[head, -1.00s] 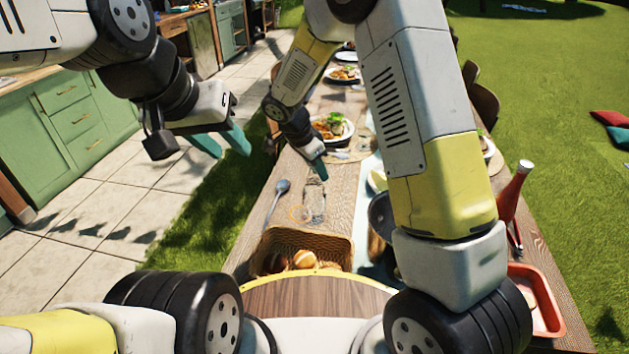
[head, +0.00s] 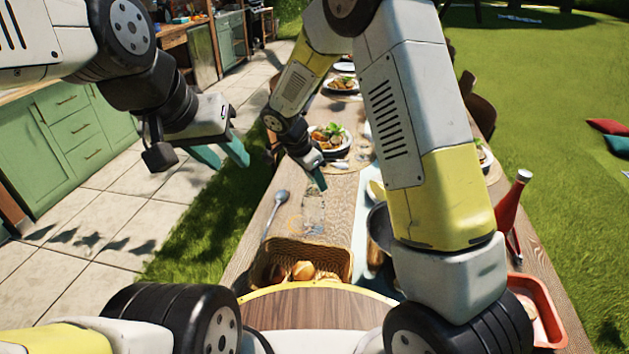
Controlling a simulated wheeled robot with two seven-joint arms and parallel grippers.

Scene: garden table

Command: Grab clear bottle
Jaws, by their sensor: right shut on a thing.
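The clear bottle (head: 314,214) is a faint, see-through shape on the wooden table (head: 262,230), between the ladle-like spoon and the blue runner. My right gripper (head: 319,183) is at the bottle's far, upper end, with its teal fingertips against it. It is shut on the bottle, though the arm hides part of the jaws. Whether the bottle is lifted off the table is hard to tell. My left gripper (head: 222,155) is open and empty, off the table's left side above the grass.
A wicker basket (head: 345,262) with bread rolls stands just nearer than the bottle. A grey spoon (head: 273,210) lies to its left. A plate of food (head: 330,137) is beyond. A red bottle (head: 510,202) and red tray (head: 545,315) are at the right.

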